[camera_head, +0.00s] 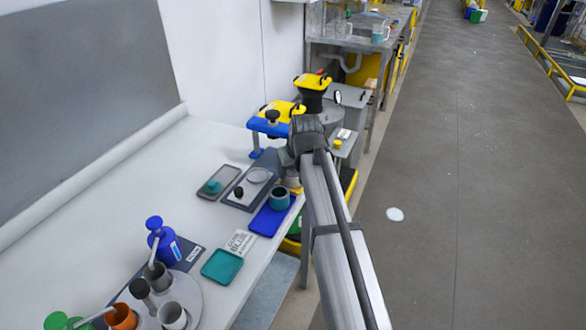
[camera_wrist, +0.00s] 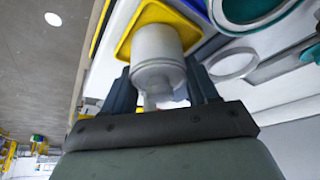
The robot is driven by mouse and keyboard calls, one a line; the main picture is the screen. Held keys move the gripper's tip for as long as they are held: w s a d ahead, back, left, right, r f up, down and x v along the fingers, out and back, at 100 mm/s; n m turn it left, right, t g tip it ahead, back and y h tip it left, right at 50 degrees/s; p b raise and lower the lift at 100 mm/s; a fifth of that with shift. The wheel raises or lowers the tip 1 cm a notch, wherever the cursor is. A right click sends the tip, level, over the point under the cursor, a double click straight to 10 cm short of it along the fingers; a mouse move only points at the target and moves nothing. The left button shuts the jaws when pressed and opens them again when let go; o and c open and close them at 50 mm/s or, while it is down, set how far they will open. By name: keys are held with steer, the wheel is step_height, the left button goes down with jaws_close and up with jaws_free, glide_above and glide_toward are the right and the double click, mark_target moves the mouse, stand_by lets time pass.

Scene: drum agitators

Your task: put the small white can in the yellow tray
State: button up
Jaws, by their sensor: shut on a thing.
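The small white can (camera_wrist: 157,48) is between the two fingers of my gripper (camera_wrist: 160,82), which is shut on it, in the wrist view. The yellow tray (camera_wrist: 126,46) lies right behind the can there, its rim showing on both sides. I cannot tell whether the can touches the tray. In the head view my gripper (camera_head: 296,158) is at the right edge of the white table, with a bit of the yellow tray (camera_head: 291,188) just below it. My arm and gripper hide most of the tray and the can there.
A blue tray (camera_head: 262,227) with a teal cup (camera_head: 280,198) lies just left of the yellow tray. A dark mat holds a white ring (camera_head: 259,175). A teal tray (camera_head: 222,266), blue bottle (camera_head: 163,243) and round rack stand nearer. Yellow-topped equipment (camera_head: 277,111) stands behind my gripper.

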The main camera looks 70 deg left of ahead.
steer(key=o, duration=1.2)
steer(key=shift+o, duration=1)
steer(key=shift+r, duration=0.2)
steer(key=shift+r, duration=1.05)
steer(key=shift+r, duration=0.1)
steer(key=shift+r, duration=2.4)
